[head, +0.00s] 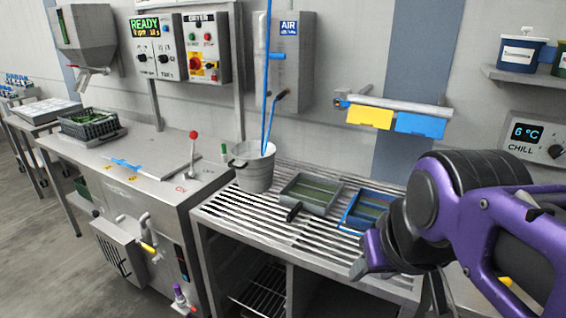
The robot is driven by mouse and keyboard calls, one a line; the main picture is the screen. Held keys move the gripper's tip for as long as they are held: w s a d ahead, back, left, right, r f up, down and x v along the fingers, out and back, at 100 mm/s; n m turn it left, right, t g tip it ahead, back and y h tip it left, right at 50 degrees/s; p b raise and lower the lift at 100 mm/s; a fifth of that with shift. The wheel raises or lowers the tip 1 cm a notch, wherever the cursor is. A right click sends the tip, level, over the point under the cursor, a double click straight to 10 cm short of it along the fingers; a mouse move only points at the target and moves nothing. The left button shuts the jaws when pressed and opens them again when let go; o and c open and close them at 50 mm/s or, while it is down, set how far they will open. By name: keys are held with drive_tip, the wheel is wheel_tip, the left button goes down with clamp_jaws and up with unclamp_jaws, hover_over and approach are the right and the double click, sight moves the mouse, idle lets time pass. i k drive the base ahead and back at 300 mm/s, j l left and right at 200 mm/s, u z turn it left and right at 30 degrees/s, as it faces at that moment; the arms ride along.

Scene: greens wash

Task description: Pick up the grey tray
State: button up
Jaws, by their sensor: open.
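The grey tray (299,187) lies flat on the slatted steel rack in the middle of the head view, with something green inside. A short black piece (294,212), perhaps its handle, sticks out at its front left. A blue-rimmed tray (349,214), also with green inside, lies just to its right, partly hidden by my arm. My gripper (368,262) is at the lower right, over the rack's front right part. It is apart from the grey tray, to its right and nearer the camera. It is open; its far side is hidden by my wrist.
A grey bucket (252,175) holding tall blue-handled tools stands left of the grey tray. A wall rail (395,103) with yellow and blue cloths hangs behind the trays. A steel machine (150,185) with a red-knobbed lever is at left. Bare slats lie in front of the grey tray.

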sight(311, 193)
drive_tip(key=i+j+z, duration=0.1)
drive_tip(key=j, duration=0.2)
drive_tip(key=i+j+z, duration=0.2)
drive_tip(key=i+j, duration=0.15)
drive_tip(key=j, duration=0.3)
drive_tip(key=i+j+z, duration=0.15)
drive_tip(key=j, duration=0.15)
